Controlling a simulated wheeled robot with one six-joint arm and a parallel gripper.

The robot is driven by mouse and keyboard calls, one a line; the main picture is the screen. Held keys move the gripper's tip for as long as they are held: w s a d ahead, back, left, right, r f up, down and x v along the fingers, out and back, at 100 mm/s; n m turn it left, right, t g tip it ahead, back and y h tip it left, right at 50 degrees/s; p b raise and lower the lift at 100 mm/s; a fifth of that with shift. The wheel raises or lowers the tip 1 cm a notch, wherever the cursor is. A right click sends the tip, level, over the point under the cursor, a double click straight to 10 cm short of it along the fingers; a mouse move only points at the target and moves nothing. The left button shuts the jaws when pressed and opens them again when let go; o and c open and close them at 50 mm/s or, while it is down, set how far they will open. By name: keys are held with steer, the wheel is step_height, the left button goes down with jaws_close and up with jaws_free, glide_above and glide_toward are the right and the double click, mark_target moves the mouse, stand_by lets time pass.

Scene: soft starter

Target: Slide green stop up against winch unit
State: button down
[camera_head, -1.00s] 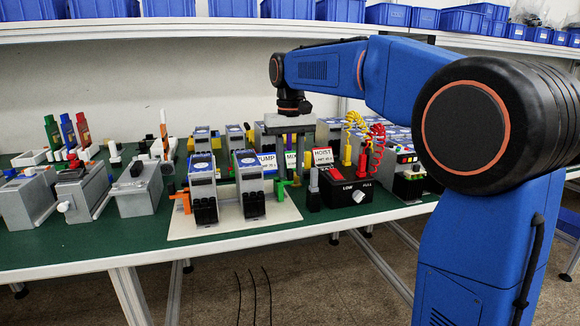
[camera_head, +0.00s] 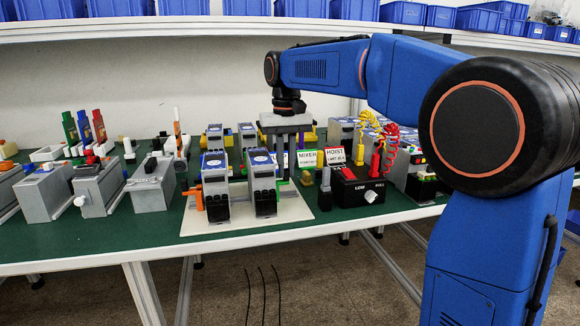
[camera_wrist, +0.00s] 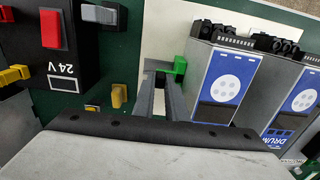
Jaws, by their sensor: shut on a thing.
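The green stop (camera_wrist: 180,66) is a small bright block on the pale base plate in the wrist view. In the head view it is a small green patch (camera_head: 282,183) right of the right-hand front unit. My gripper (camera_wrist: 163,85) is shut on it, fingers pointing down. A grey unit with a blue-and-white label (camera_wrist: 222,78) stands close beside the stop, its black terminals at one end; in the head view it is the right-hand front unit (camera_head: 263,170). I take it for the winch unit; its name is unreadable. Whether stop and unit touch I cannot tell.
A similar unit (camera_head: 214,190) stands to its left, with an orange stop (camera_head: 197,196) at its outer side. A black control box (camera_head: 357,190) and a HOIST sign (camera_head: 340,143) stand to the right. More units stand behind my gripper.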

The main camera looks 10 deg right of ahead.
steer(key=c, duration=1.8)
jaws_free()
steer(key=shift+o, duration=0.2)
step_height(320, 180, up, 17)
steer(key=shift+r, duration=0.2)
steer(key=s+d+f+t, duration=0.1)
steer(key=s+d+f, duration=0.3)
steer(key=s+f, duration=0.3)
steer(key=s+d+f+t, duration=0.1)
steer(key=s+d+f, duration=0.4)
steer(key=s, duration=0.4)
steer(key=s+d+f+t, duration=0.1)
steer(key=s+f, duration=0.7)
steer(key=f, duration=0.4)
steer(key=s+d+f+t, duration=0.1)
steer(key=s+f, duration=0.8)
steer(key=f, duration=0.3)
steer(key=shift+s+d+f+t, duration=0.15)
steer(key=shift+d+t, duration=0.15)
steer(key=shift+t, duration=0.1)
